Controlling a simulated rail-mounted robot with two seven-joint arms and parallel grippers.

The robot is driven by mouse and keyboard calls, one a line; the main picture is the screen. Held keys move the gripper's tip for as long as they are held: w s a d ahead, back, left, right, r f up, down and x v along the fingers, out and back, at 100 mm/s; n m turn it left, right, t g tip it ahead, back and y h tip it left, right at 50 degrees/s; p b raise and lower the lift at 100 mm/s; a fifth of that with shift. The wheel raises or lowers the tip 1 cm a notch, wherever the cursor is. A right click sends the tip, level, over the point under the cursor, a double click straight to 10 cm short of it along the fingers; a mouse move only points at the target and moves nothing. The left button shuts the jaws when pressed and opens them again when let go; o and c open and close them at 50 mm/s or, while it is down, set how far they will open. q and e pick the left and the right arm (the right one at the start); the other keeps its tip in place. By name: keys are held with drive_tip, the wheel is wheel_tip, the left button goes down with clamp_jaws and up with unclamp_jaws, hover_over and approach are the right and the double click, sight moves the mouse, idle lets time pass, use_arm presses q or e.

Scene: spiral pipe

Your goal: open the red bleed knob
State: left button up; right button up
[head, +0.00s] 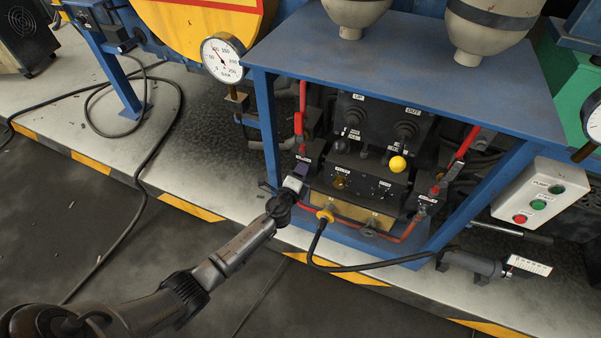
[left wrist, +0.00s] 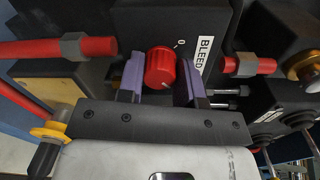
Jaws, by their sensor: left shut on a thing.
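The red bleed knob (left wrist: 160,68) shows in the left wrist view, on a black block (left wrist: 140,20) beside a white label reading BLEED (left wrist: 205,55) and a 0 mark. My left gripper (left wrist: 160,78) has its purple fingers on either side of the knob, shut on it. In the head view my left gripper (head: 298,178) reaches the lower left of the black valve panel (head: 365,180), and the knob is hidden behind it. My right gripper is not in view.
Red pipes with grey nuts (left wrist: 73,45) run close to both fingers. The blue table frame (head: 267,130) stands just left of my gripper. A black hose (head: 340,267) hangs from a yellow fitting (head: 325,215) below. A push-button box (head: 541,204) is at the right.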

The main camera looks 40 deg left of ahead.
use_arm(q)
drive_tip(key=o, duration=0.9)
drive_tip(key=shift+o, duration=0.2)
drive_tip(key=shift+s, duration=0.1)
drive_tip(key=p+v, duration=0.3)
drive_tip(key=v, duration=1)
drive_tip(key=shift+s+d, duration=0.15)
drive_tip(key=shift+s, duration=0.1)
